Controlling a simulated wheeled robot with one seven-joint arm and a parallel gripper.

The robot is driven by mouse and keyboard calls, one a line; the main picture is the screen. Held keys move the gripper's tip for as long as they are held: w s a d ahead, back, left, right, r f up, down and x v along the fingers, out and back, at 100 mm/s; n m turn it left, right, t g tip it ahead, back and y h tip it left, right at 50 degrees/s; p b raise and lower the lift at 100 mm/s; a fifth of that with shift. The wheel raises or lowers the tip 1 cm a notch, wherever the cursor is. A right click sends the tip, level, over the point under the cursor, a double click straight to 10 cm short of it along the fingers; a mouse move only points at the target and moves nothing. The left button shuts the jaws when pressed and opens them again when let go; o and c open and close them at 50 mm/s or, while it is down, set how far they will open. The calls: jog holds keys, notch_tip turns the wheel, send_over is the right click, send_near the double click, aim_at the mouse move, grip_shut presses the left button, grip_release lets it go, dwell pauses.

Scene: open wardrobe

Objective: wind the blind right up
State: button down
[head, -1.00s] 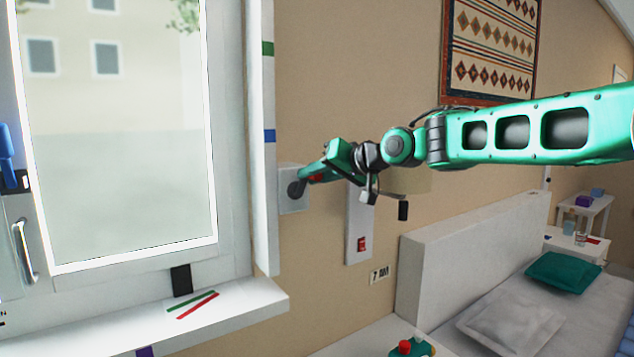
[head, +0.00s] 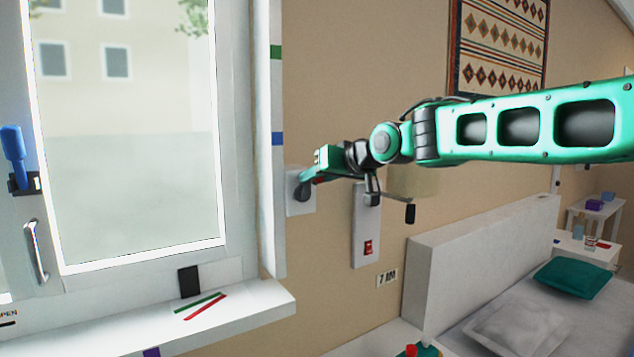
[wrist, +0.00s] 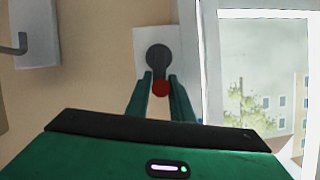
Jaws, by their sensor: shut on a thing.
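A dark round crank hub (head: 302,191) sits on a white wall plate (head: 297,208) right of the window. In the wrist view, the crank's short dark lever (wrist: 158,66) points down to a red knob (wrist: 160,88). My gripper (head: 311,179) is shut on the red knob, with one green finger on each side of it in the wrist view (wrist: 160,92). In the head view, my fingers mostly hide the knob. No blind fabric is visible over the window glass (head: 130,150). A white upright strip (head: 278,180) with green and blue marks stands beside the window.
Just right, a white panel (head: 366,225) carries a red switch (head: 368,247) and a crank with a black handle (head: 410,213), close under my arm. The window sill (head: 240,310) juts out below. A bed headboard (head: 470,235) stands lower right.

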jog(key=shift+s+a+f, duration=0.3)
jog(key=shift+s+a, duration=0.05)
jog(key=shift+a, duration=0.15)
jog(key=c, duration=1.6)
grip_release()
jog(key=shift+o, duration=0.2)
jog(key=shift+w+d+r, duration=0.15)
jog(key=shift+d, duration=0.05)
jog(key=v, duration=1)
jog(key=shift+s, duration=0.25)
jog(key=shift+d+r, duration=0.1)
